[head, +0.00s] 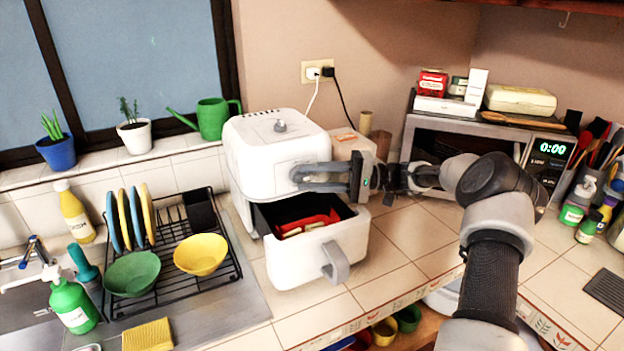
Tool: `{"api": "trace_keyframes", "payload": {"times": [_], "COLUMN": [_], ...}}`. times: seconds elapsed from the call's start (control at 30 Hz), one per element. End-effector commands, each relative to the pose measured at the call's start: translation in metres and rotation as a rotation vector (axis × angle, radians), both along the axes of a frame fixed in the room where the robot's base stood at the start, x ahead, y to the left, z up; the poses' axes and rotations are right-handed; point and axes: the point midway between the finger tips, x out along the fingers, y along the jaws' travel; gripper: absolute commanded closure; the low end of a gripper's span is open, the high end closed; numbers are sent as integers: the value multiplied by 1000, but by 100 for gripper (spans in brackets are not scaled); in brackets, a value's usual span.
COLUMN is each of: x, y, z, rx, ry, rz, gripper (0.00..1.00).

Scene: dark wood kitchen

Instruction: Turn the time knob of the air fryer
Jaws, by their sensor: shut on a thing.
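The white air fryer (262,150) stands on the tiled counter in the middle of the head view. Its drawer (310,258) is pulled out, with its grey handle toward the front and some red and pale food inside. A small grey knob (280,126) shows on the fryer's top. My gripper (300,174) reaches in from the right, with its fingers at the upper front face above the open drawer. The fingers are shut on a front knob there, which they mostly hide. No markings on it can be read, so its turn angle cannot be told.
A dish rack (225,265) with plates and bowls stands to the left beside the sink. A microwave (548,150) with boxes on top stands behind my arm. Bottles and a utensil holder are at the far right. Bare counter (410,240) lies right of the drawer.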

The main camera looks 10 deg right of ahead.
Motion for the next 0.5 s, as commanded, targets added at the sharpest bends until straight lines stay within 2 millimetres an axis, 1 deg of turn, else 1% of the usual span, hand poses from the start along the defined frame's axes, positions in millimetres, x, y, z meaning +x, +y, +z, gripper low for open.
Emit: {"api": "trace_keyframes", "payload": {"times": [0.3,0.33,0.4,0.43,0.5], "x": [-1,-1,-1,-1,0], "y": [1,1,1,1,1], "z": [0,-1,0,0,0], "rx": [0,0,0,0,0], "ry": [2,2,2,1,1], "rz": [2,2,2,2,2], "gripper": [90,62,50,49,49]}}
